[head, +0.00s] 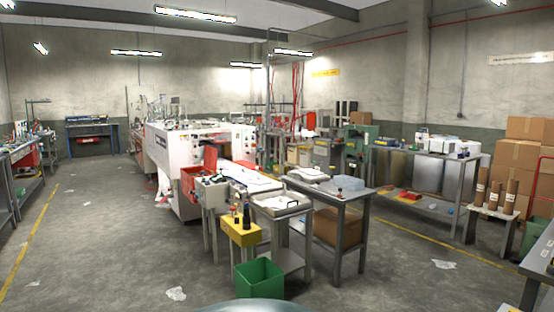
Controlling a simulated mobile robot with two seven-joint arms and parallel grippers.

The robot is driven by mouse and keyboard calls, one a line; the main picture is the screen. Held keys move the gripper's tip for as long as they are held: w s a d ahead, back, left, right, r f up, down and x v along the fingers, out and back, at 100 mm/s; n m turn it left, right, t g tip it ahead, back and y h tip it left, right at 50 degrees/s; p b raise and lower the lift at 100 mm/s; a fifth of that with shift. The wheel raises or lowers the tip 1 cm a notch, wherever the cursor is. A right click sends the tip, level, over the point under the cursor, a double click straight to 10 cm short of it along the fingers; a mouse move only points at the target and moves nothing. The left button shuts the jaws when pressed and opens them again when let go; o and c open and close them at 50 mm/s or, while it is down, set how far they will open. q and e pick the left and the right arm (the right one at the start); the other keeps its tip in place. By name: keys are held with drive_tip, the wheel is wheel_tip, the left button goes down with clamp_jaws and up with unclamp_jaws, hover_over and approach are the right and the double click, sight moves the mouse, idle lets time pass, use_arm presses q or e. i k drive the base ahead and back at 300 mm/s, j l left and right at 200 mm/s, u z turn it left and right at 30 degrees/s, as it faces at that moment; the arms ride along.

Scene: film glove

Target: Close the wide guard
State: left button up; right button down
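A large white machine (186,178) stands in the middle of the room, some way ahead of me. A red open-looking panel (210,158) stands up at its near corner, above a red box-like part (188,184). I cannot tell at this distance which part is the wide guard, or whether it is open. Neither of my grippers shows in the head view.
A yellow stand (241,234), a green bin (258,282) and a grey table (345,197) stand before the machine. Grey shelving (470,172) and cardboard boxes (515,155) are at right. Open floor (110,240) lies at left, with scattered paper scraps.

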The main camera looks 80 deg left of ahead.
sight(210, 161)
drive_tip(key=u, duration=3.1)
drive_tip(key=i+j+u, duration=0.15)
drive_tip(key=i, duration=0.3)
drive_tip(key=i+u, duration=0.35)
drive_tip(key=i, duration=6.3)
drive_tip(key=i+z, duration=0.35)
drive_tip(key=i+j+z, duration=0.2)
drive_tip(key=i+z, duration=0.15)
drive_tip(key=i+j+z, duration=0.35)
drive_tip(key=i+l, duration=0.05)
drive_tip(key=i, duration=0.05)
